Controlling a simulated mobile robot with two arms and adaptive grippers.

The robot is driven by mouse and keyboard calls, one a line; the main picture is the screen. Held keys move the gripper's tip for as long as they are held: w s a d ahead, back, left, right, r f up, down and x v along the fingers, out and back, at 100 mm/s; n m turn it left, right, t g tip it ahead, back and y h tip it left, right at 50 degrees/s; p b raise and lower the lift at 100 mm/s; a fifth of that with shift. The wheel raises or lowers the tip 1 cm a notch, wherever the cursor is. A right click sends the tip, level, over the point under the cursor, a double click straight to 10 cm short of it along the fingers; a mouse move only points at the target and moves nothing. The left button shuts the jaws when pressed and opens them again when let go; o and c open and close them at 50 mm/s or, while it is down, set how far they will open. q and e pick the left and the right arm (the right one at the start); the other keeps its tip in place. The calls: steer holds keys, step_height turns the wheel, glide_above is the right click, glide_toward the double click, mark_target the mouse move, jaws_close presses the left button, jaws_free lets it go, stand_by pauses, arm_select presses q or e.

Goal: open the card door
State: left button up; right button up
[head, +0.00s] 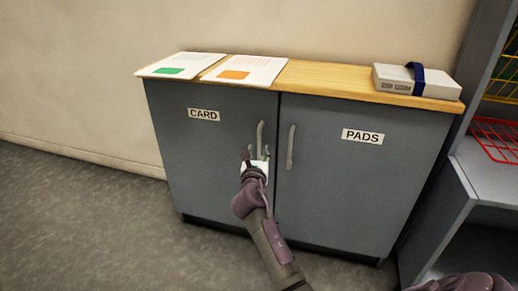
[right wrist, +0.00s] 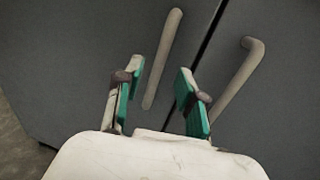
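The card door (head: 200,150) is the left grey door of a low cabinet, labelled CARD (head: 203,114). It is closed. Its upright bar handle (head: 260,137) is near the door's right edge; in the right wrist view the handle (right wrist: 163,58) runs up from between the fingertips. My right gripper (head: 256,156) is in front of the card door at the handle's lower end. In the right wrist view the gripper (right wrist: 160,85) is open, with its green-padded fingers apart, one on each side of the handle's lower part. Contact cannot be told. My left gripper is not seen.
The closed PADS door (head: 355,180) has its own handle (head: 291,147) just right of the card handle. Two papers (head: 180,65) (head: 245,69) and a strapped white box (head: 413,79) lie on the wooden top (head: 325,79). A grey shelf unit (head: 490,180) stands right. Floor (head: 90,215) at left is clear.

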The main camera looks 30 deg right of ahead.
mark_target(259, 145)
steer(key=b+x, duration=0.1)
steer(key=x, duration=0.4)
steer(key=shift+f, duration=0.1)
jaws_close()
